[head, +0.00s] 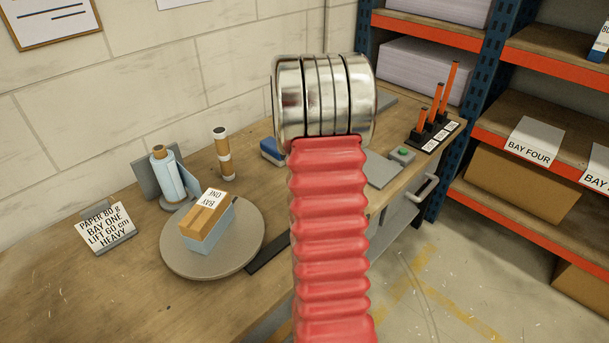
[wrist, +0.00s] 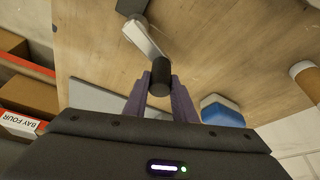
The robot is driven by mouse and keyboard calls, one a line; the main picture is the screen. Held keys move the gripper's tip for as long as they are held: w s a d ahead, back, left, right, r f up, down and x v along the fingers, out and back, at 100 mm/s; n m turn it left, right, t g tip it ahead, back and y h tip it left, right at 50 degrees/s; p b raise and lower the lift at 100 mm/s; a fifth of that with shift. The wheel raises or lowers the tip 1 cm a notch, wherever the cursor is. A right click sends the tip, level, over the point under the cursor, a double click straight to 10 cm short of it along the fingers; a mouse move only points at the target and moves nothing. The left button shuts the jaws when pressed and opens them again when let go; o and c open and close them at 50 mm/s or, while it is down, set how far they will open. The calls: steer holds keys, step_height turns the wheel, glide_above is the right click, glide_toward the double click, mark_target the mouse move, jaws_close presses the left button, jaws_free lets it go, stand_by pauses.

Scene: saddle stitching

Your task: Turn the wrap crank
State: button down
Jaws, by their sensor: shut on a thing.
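In the wrist view, the wrap crank has a pale metal arm (wrist: 142,36) running from a dark mount (wrist: 131,6) to a black upright-looking knob (wrist: 161,70). My gripper (wrist: 160,86) is shut on this knob, one finger on each side. In the head view my red arm hides the crank and the gripper. A round grey turntable (head: 176,257) stands on the bench, bearing a brown packet (head: 201,219) labelled BAY ONE with pale blue wrap around its lower part. A roll of pale blue film (head: 167,178) stands behind it.
A sign (head: 106,230) and a brown-and-white roll (head: 222,152) stand on the bench (head: 60,295). A blue-and-white block (wrist: 221,110) lies near my gripper. Orange posts (head: 436,103) and a green button (head: 402,153) are at right, before shelves (head: 560,150). The bench's front left is clear.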

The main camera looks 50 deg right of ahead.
steer(key=d+m, duration=0.1)
steer(key=m, duration=0.1)
steer(key=s+d+m+g, duration=0.1)
steer(key=m, duration=0.1)
steer(key=shift+s+g, duration=0.2)
steer(key=shift+g, duration=0.1)
steer(key=shift+s+d+m+g, duration=0.3)
steer(key=shift+s+m, duration=0.1)
steer(key=shift+m, duration=0.5)
steer(key=shift+s+d+m+g, duration=0.15)
steer(key=shift+s+m+g, duration=0.2)
steer(key=shift+m, duration=0.55)
steer(key=c, duration=1.5)
jaws_free()
steer(key=shift+o, duration=0.2)
steer(key=v, duration=1.3)
steer(key=shift+a+r, duration=0.2)
steer(key=shift+r, duration=0.1)
